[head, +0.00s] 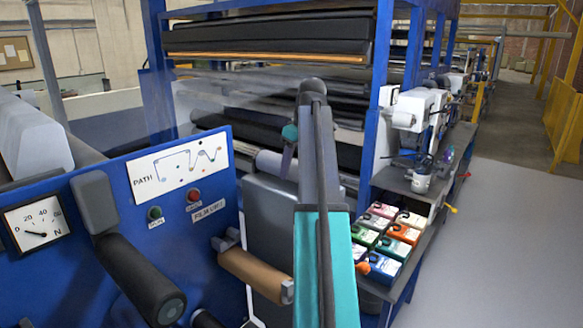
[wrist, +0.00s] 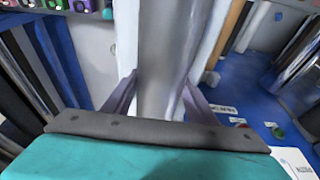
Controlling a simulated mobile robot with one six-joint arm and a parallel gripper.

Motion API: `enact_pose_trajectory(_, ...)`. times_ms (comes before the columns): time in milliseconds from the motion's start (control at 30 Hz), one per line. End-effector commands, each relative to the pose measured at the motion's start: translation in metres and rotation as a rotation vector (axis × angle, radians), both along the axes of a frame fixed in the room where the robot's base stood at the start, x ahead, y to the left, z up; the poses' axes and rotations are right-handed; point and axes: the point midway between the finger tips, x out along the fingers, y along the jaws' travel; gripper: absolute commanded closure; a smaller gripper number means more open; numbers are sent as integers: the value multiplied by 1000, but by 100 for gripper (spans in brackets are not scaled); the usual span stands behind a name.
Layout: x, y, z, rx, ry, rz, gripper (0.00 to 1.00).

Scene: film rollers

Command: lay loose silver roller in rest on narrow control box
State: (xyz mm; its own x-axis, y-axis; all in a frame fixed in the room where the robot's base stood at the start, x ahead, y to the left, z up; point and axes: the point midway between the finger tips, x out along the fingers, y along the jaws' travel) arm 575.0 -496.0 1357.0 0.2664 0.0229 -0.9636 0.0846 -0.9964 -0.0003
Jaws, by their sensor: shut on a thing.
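The silver roller (wrist: 165,45) runs up the middle of the wrist view, between the two grey-purple fingers of my gripper (wrist: 163,88), which is shut on it. In the head view my gripper (head: 287,161) points down over the top of the grey narrow control box (head: 262,207). The pale end of the silver roller (head: 268,163) shows just left of the fingers, lying roughly level at the top of the box. My arm hides the roller's right part. The rest is not clearly visible, and I cannot tell whether the roller touches it.
A blue panel (head: 222,235) with a gauge, buttons and a black roller (head: 140,275) stands at left. A brown roller (head: 255,273) sticks out low beside the box. A bench (head: 415,182) with colored boxes (head: 393,235) is at right. Open floor (head: 510,230) lies beyond.

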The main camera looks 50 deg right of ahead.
Motion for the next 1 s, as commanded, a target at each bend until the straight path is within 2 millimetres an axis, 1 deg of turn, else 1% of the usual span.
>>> enact_pose_trajectory(33, 0, 0, 1, -1, -1, 0, 89)
enact_pose_trajectory(67, 0, 0, 1, -1, -1, 0, 45)
enact_pose_trajectory(100, 0, 0, 1, -1, -1, 0, 38)
enact_pose_trajectory(167, 0, 0, 1, -1, -1, 0, 28)
enact_pose_trajectory(200, 0, 0, 1, -1, -1, 0, 26)
enact_pose_trajectory(467, 0, 0, 0, 0, 1, -1, 26)
enact_pose_trajectory(633, 0, 0, 6, 0, 0, 1, 26)
enact_pose_trajectory(867, -1, 0, 29, -1, -1, 3, 26)
enact_pose_trajectory(1000, -2, 0, 50, -2, -2, 5, 26)
